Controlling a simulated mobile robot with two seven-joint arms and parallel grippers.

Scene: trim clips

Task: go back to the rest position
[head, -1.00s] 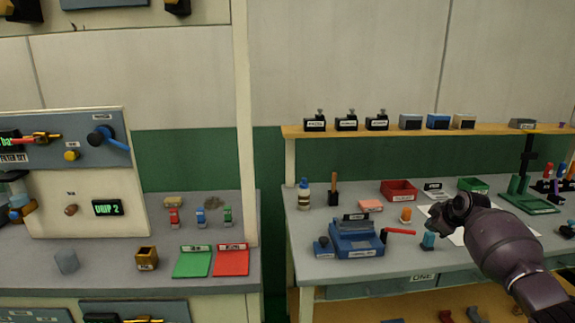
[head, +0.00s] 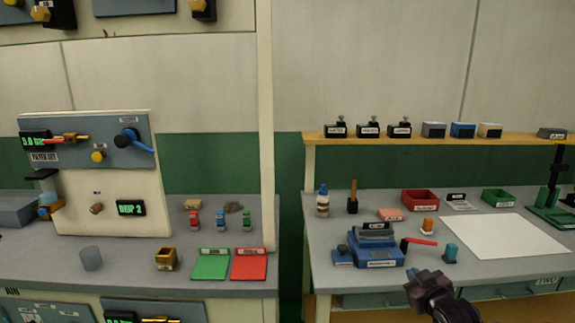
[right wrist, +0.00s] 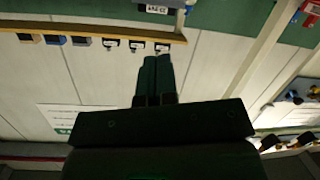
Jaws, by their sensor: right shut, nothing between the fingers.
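My right gripper (head: 426,283) shows low in the head view, in front of the right-hand table's front edge. It is dark and holds nothing. In the right wrist view its two fingers (right wrist: 155,78) lie together, shut, with a wall and a shelf behind them. My left gripper is not in view.
The right-hand table (head: 470,272) holds a blue device (head: 377,247), a blue-capped bottle (head: 322,202), a red bin (head: 420,200), a green bin (head: 499,197) and a white sheet (head: 503,236). A shelf (head: 430,138) runs behind. Green (head: 211,266) and red (head: 249,266) pads lie on the left counter.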

